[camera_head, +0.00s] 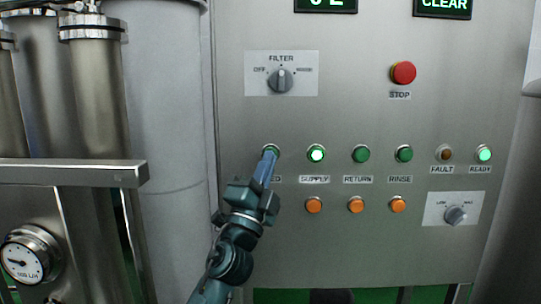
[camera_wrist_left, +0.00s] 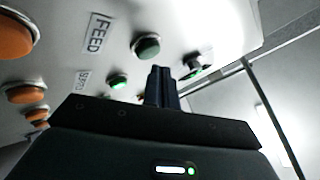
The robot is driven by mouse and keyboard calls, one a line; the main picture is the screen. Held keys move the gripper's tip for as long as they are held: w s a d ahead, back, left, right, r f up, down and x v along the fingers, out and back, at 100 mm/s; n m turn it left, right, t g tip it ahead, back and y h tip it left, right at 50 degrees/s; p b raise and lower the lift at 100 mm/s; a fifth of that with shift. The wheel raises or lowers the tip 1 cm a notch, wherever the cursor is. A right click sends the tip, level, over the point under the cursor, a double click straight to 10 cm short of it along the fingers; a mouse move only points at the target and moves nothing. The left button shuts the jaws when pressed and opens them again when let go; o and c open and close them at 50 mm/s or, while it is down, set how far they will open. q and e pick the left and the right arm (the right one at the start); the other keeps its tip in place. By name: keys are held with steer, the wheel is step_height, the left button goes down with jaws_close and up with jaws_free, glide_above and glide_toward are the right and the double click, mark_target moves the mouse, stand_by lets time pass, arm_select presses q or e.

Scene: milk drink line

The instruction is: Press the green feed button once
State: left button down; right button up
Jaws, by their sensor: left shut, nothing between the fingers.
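The green feed button (camera_head: 271,149) is at the left end of the upper button row on the grey panel. My left gripper (camera_head: 268,160) is in front of it, hiding its lower part and the start of its label. In the left wrist view the feed button (camera_wrist_left: 147,46) looks unlit, beside its FEED label (camera_wrist_left: 96,32). There the shut, empty fingertips (camera_wrist_left: 162,75) show just below and right of the button. I cannot tell whether they touch it. My right gripper is not in view.
The lit supply button (camera_head: 316,153) is right of the feed button, then return (camera_head: 361,154) and rinse (camera_head: 404,153). Orange buttons (camera_head: 314,205) sit below. The filter knob (camera_head: 281,80) and red stop button (camera_head: 403,73) are above. Steel pipework (camera_head: 98,95) stands left.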

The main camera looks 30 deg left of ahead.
arm_select(q)
steer(key=shift+w+a, duration=0.2)
steer(key=shift+w, duration=0.15)
steer(key=shift+w+a+b, duration=0.25)
steer(key=shift+w+b, duration=0.05)
steer(key=shift+w, duration=0.05)
stand_by(0.8)
steer(key=shift+s+d, duration=0.1)
stand_by(0.3)
steer(key=shift+s+d, duration=0.35)
steer(key=shift+s, duration=0.3)
steer(key=shift+s+d+p, duration=0.2)
steer(key=shift+s+d, duration=0.25)
steer(key=shift+s, duration=0.25)
steer(key=shift+s+d+p, duration=0.25)
steer(key=shift+s+d, duration=0.15)
steer(key=shift+s, duration=0.3)
steer(key=shift+s+d+p, duration=0.2)
steer(key=shift+s+d, duration=0.25)
steer(key=shift+s, duration=0.25)
